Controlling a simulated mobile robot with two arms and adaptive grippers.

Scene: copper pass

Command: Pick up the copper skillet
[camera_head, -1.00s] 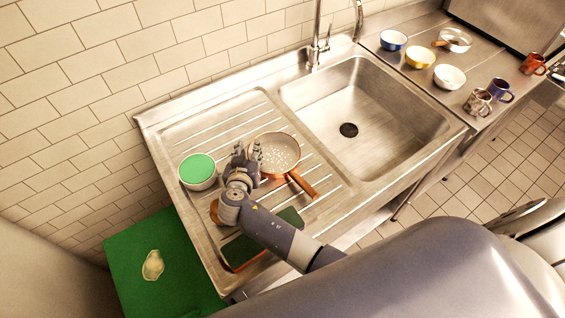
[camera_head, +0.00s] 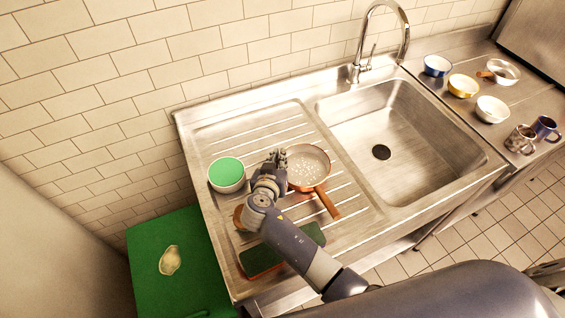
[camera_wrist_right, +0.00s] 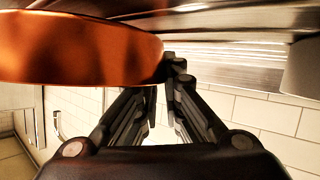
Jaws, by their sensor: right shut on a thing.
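The copper skillet (camera_head: 309,167) is on the ribbed drainboard, left of the sink basin, with its brown handle pointing to the lower right. My right gripper (camera_head: 279,158) is at the skillet's left rim and is shut on it. In the right wrist view the skillet's copper side (camera_wrist_right: 75,48) fills the upper left, and my fingers (camera_wrist_right: 168,75) come together at its edge. I cannot tell whether the skillet is clear of the drainboard. My left gripper is not in view.
A white bowl with a green top (camera_head: 227,174) stands just left of my right gripper. A dark green flat item (camera_head: 262,260) lies under my right forearm. The sink basin (camera_head: 420,130) is empty. Bowls and mugs stand on the right counter (camera_head: 500,72). A green board (camera_head: 150,250) is lower left.

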